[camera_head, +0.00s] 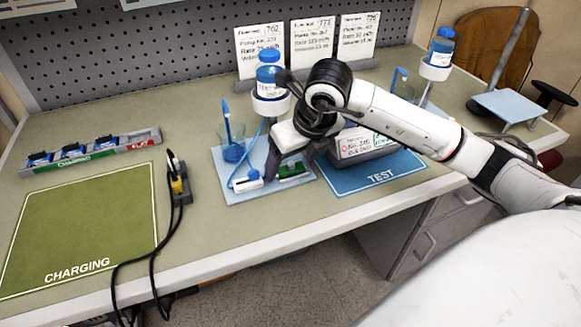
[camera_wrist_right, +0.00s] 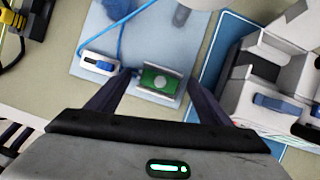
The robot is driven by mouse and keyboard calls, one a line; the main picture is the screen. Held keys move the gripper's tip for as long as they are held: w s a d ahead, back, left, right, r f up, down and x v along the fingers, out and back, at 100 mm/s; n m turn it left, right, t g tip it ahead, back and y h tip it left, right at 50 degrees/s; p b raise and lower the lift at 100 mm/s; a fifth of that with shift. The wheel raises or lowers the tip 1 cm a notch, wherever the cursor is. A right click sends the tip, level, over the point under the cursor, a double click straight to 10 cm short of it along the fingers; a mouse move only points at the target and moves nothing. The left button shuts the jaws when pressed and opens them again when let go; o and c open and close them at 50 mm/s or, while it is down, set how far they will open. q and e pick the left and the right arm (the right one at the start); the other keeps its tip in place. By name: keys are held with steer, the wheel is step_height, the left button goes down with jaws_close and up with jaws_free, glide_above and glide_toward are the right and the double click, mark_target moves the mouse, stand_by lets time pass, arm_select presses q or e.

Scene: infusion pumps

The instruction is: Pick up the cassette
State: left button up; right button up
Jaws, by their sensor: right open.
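A light blue tray (camera_head: 262,192) on the bench holds a white piece with a blue part (camera_head: 247,182) and a green piece (camera_head: 292,170). Which of the two is the cassette is not certain. In the right wrist view, the white piece (camera_wrist_right: 99,60) lies left of the green piece (camera_wrist_right: 161,80), which has a grey round spot and sits in a grey holder. A blue tube (camera_wrist_right: 122,30) runs down near both. My right gripper (camera_head: 284,160) is open above the tray, its two dark fingers on either side of the green piece, with nothing gripped. My left gripper is out of view.
A blue bottle (camera_head: 268,70) stands in a holder behind the tray. A pump (camera_head: 362,148) stands on the blue TEST mat (camera_head: 372,180) to the right. The green CHARGING mat (camera_head: 85,225) is clear. Black cables (camera_head: 155,250) hang over the front edge.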

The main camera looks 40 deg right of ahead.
steer(key=c, duration=1)
